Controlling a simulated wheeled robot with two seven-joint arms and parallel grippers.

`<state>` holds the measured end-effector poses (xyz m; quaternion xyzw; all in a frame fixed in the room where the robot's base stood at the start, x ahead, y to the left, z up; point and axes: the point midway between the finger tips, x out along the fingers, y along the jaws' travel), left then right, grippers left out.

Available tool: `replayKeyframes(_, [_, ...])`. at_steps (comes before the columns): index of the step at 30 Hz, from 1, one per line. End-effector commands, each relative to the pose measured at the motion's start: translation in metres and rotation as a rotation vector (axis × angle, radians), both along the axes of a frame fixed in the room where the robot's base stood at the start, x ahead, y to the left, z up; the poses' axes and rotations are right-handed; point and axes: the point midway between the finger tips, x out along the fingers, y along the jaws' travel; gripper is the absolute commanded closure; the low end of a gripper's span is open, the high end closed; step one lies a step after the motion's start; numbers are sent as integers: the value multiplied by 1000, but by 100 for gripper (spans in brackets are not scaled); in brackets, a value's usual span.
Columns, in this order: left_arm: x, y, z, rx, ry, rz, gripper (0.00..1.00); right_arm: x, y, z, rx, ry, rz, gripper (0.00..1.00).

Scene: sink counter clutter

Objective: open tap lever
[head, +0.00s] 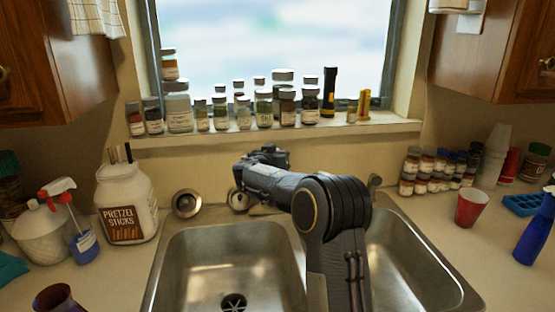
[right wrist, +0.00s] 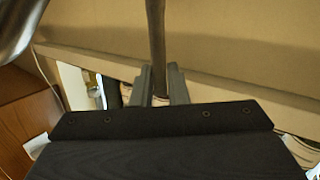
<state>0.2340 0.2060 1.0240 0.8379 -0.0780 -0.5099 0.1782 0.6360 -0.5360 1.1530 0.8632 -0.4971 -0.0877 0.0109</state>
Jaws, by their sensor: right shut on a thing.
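My right gripper (head: 262,156) is at the back of the sink, in front of the wall below the windowsill. In the right wrist view, the fingers (right wrist: 160,88) are closed around the end of a slim grey metal rod, which looks like the tap lever (right wrist: 156,40). A shiny curved metal part (right wrist: 14,25), perhaps of the tap, shows at the top left of that view. In the head view my right arm hides most of the tap, so the lever's angle cannot be told there. My left gripper is not in view.
The double steel sink (head: 200,265) lies below my arm. Many jars (head: 264,108) and a black flashlight (head: 329,92) line the windowsill close behind the gripper. A pretzel jar (head: 128,200) and spray bottle (head: 82,240) stand left; a red cup (head: 469,208) stands right.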

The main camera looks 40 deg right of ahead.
Motion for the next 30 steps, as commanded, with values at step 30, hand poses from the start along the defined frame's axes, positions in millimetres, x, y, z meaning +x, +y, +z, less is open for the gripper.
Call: replayKeyframes(30, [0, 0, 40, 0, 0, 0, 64, 10, -23, 9, 271, 104, 2, 64])
